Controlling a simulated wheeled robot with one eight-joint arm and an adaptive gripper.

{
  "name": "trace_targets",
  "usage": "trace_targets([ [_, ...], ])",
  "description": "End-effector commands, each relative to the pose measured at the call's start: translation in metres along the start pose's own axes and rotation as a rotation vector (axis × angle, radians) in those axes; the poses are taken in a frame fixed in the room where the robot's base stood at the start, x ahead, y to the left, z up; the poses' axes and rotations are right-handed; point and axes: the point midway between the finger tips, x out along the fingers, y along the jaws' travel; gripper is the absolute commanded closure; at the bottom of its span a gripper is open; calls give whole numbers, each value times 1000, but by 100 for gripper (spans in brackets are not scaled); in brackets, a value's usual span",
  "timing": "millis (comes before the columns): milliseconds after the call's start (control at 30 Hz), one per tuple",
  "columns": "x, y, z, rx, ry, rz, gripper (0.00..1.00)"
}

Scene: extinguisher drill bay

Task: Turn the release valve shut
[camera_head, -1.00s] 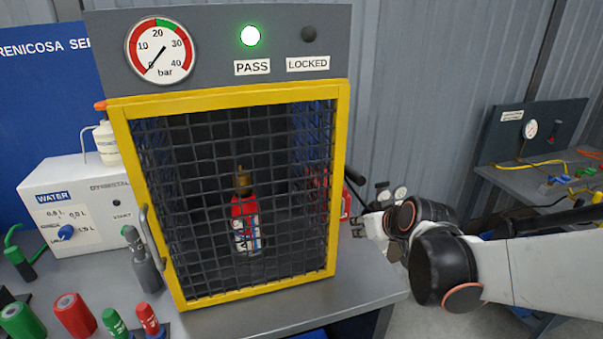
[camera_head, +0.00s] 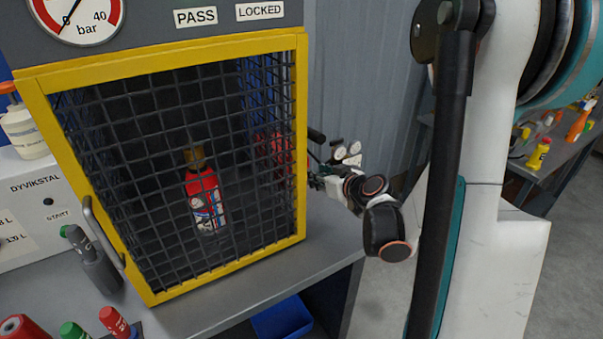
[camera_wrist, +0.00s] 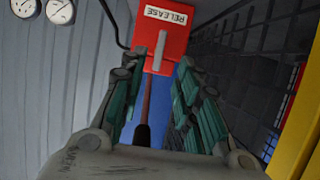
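The red release box (camera_wrist: 165,30), labelled RELEASE, shows at the top of the wrist view, with its label upside down there. A grey lever (camera_wrist: 159,50) stands out from its lower front. My gripper (camera_wrist: 160,75) is open, with one finger on each side of the lever and a gap visible between them. I cannot tell whether either finger touches it. In the head view my gripper (camera_head: 319,181) is just right of the yellow cage (camera_head: 302,130); its fingertips are small and hard to make out. The box is not clearly seen there.
A red extinguisher (camera_head: 205,200) stands inside the mesh cage. In the wrist view, a dark-ended rod (camera_wrist: 144,115) runs between my fingers, and the cage's yellow frame (camera_wrist: 300,130) is close at right. A blue bin (camera_head: 282,318) is below the bench.

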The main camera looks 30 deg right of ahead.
Motion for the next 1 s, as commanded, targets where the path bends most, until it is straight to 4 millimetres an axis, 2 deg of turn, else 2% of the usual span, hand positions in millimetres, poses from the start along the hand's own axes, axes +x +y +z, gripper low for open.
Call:
trace_targets([
  [33,12,-1,2,-1,-1,-3,70],
  [200,46,-1,2,-2,-1,-3,70],
  [400,77,-1,2,-1,-1,-1,70],
  [600,91,-1,1,1,-1,-1,70],
  [900,93,0,0,1,-1,0,70],
  [933,93,0,0,1,-1,0,72],
  [1000,92,0,0,1,-1,0,88],
])
